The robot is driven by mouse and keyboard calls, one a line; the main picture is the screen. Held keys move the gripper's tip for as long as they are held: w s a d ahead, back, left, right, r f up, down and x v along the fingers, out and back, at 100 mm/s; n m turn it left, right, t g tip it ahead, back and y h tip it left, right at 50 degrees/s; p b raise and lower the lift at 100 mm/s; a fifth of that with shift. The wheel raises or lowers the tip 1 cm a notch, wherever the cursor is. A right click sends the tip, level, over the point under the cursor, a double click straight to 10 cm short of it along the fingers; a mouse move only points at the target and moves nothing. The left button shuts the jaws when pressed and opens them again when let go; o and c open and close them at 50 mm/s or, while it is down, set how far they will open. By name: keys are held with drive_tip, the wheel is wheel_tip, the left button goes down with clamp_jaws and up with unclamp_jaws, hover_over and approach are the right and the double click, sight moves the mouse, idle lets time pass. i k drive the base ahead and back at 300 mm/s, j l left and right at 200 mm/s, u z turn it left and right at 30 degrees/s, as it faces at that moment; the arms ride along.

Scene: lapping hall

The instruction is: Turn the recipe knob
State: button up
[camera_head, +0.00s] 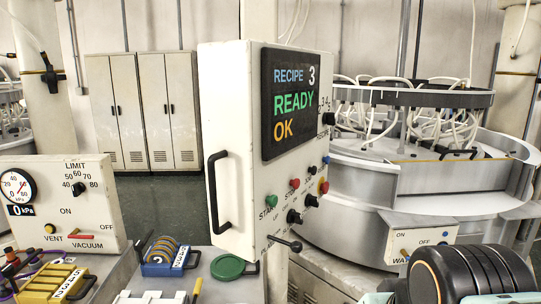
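The recipe knob (329,118) is a small black knob on the right face of the white control cabinet (228,130). It sits just right of the display, with small digits around it. Seen at a steep angle, its pointer direction is too small to tell. The display (290,103) reads "RECIPE 3", "READY" and "OK". My arm shows at the bottom right, apart from the cabinet. My gripper's fingers are not visible.
Below the display are green (271,201) and red buttons, more black knobs (294,216) and a black lever (287,243). A black handle (217,192) projects from the cabinet's left face. A round lapping machine (345,190) stands close behind on the right.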

sight(329, 118)
drive_tip(key=l+z, duration=0.1)
drive_tip(key=z, duration=0.6)
drive_tip(key=i+l+z, duration=0.2)
drive_tip(key=i+z, duration=0.8)
drive_tip(key=i, duration=0.45)
drive_tip(key=i+j+z, duration=0.15)
drive_tip(key=i, duration=0.35)
drive_tip(key=i+l+u, duration=0.25)
drive_tip(key=l, duration=0.2)
drive_tip(key=l+u, duration=0.25)
drive_tip(key=l, duration=0.3)
